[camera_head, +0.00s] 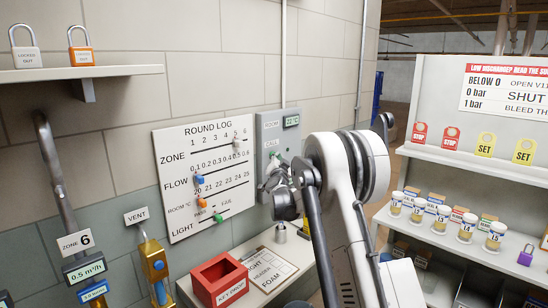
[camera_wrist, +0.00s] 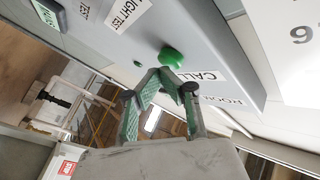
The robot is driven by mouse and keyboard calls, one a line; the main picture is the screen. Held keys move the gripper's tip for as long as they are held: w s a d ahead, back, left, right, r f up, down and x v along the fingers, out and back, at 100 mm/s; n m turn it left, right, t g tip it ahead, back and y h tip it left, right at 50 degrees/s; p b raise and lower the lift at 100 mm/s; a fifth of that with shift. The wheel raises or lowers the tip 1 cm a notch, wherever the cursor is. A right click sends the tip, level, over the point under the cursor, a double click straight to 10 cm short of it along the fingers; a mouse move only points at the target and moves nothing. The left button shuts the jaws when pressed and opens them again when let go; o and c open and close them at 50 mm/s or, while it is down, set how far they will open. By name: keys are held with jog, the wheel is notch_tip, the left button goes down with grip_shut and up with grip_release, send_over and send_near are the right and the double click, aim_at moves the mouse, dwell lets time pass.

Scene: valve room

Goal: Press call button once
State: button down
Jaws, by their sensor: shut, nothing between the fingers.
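The call box is a grey wall panel (camera_head: 270,128) in the head view, with a ROOM label, a CALL label and a small display. In the wrist view, a round green button (camera_wrist: 171,57) stands out from the panel face beside the CALL label (camera_wrist: 203,75). My gripper (camera_wrist: 160,76) is shut and empty, with its green-padded fingertips close to the button, just below it in the picture. I cannot tell whether they touch it. In the head view my gripper (camera_head: 277,172) is at the panel's lower part, and my arm hides part of it.
A round log board (camera_head: 205,178) hangs left of the panel. Shelves with jars (camera_head: 441,218) stand right. A LIGHT TEST label (camera_wrist: 128,12) is also on the panel.

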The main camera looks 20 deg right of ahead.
jog(key=shift+w+a, duration=0.2)
jog(key=shift+w, duration=0.25)
dwell(0.5)
jog(key=shift+s, duration=0.15)
jog(key=shift+s+d+b, duration=0.35)
jog(key=shift+s+b, duration=0.15)
jog(key=shift+s, duration=0.25)
jog(key=shift+s+d+b, duration=0.2)
jog(key=shift+s+d, duration=0.1)
jog(key=shift+s, duration=0.45)
jog(key=shift+s+d+b, duration=0.2)
jog(key=shift+s+d, duration=0.15)
jog(key=shift+s, duration=0.45)
jog(key=shift+s+d+b, duration=0.2)
jog(key=shift+s+d, duration=0.1)
jog(key=shift+s, duration=0.45)
